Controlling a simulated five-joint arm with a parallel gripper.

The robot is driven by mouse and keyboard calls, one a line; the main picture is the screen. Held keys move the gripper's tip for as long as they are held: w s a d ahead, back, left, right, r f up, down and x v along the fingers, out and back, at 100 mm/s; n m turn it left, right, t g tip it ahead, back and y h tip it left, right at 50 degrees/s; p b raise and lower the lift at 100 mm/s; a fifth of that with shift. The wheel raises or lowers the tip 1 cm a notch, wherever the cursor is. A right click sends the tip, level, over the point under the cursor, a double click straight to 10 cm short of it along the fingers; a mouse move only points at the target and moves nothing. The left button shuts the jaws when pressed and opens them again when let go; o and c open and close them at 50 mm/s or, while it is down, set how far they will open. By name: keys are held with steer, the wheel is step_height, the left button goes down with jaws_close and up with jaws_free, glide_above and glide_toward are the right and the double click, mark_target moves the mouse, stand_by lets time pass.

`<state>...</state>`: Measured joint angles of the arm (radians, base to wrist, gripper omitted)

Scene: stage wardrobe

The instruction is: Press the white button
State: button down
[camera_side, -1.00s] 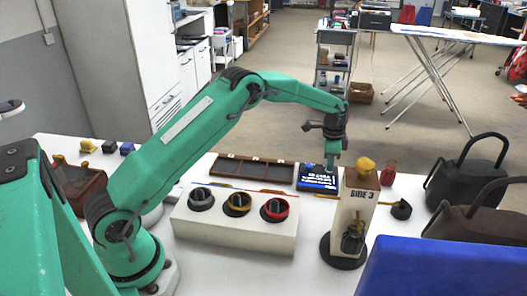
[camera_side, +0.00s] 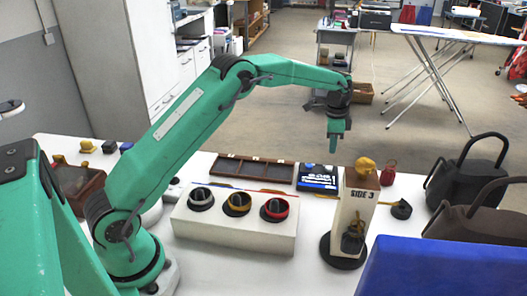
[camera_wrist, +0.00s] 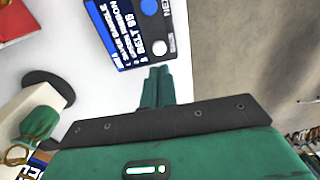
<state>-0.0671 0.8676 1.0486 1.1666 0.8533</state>
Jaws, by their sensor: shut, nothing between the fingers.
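My gripper (camera_side: 337,151) is shut and empty, pointing down, raised above the table's far side and to the right of the box.
A post marked "SIDE 3" (camera_side: 355,208) with a yellow top stands right of the box. A brown compartment tray (camera_side: 253,171) lies behind it.

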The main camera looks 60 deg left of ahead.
step_height(320, 180, up, 7)
steer(key=shift+d+f, duration=0.15)
steer(key=shift+s, duration=0.1)
stand_by(0.3)
stand_by(0.4)
steer(key=s+d+r+n+t, duration=0.1)
steer(key=s+r+n, duration=0.1)
steer(key=s+r, duration=0.6)
steer(key=s+d+r+n+t, duration=0.2)
steer(key=s+r, duration=0.4)
steer(key=s, duration=0.4)
steer(key=s+f+n+t, duration=0.1)
steer(key=s+f+n, duration=0.1)
steer(key=s, duration=0.8)
steer(key=s+f+n+t, duration=0.1)
steer(key=s+f+n, duration=0.2)
steer(key=s, duration=0.8)
steer(key=shift+d+f, duration=0.35)
steer(key=shift+d, duration=0.1)
